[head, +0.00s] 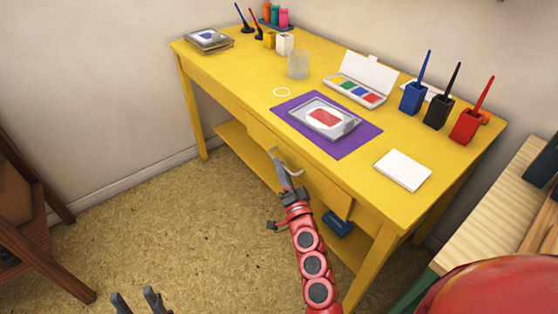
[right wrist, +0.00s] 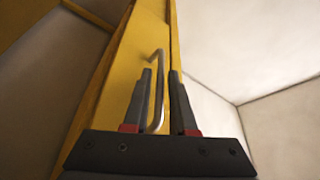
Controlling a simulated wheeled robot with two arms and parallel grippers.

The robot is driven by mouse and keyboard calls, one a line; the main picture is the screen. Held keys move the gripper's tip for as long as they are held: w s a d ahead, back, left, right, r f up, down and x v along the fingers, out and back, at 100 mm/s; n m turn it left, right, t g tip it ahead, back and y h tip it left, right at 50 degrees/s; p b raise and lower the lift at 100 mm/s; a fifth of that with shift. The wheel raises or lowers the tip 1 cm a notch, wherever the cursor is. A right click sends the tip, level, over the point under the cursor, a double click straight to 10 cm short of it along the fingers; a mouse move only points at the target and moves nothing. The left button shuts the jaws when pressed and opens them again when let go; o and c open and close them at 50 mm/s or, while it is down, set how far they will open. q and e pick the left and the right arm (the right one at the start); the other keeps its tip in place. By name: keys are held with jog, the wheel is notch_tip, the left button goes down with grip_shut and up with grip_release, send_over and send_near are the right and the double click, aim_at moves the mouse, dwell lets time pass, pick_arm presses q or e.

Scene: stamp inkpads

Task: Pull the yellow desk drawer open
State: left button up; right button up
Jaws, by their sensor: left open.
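The yellow desk (head: 228,72) stands against the wall. Its drawer front (head: 325,188) looks flush with the frame and carries a curved metal handle (head: 290,168). My right gripper (head: 283,174) reaches up to this handle. In the right wrist view, the handle (right wrist: 160,62) runs between the two fingers of my right gripper (right wrist: 162,95). My left gripper (head: 139,302) is open and empty at the bottom left, over the floor, far from the desk.
On the desktop lie a purple mat (head: 345,147) with a grey inkpad, a white card (head: 403,170), a paint box (head: 352,90) and several pen holders. A wooden bench (head: 490,212) stands to the right and brown furniture (head: 30,225) to the left. The floor before the desk is clear.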

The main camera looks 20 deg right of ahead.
jog(key=shift+x, duration=1.1)
grip_shut()
dwell(0.7)
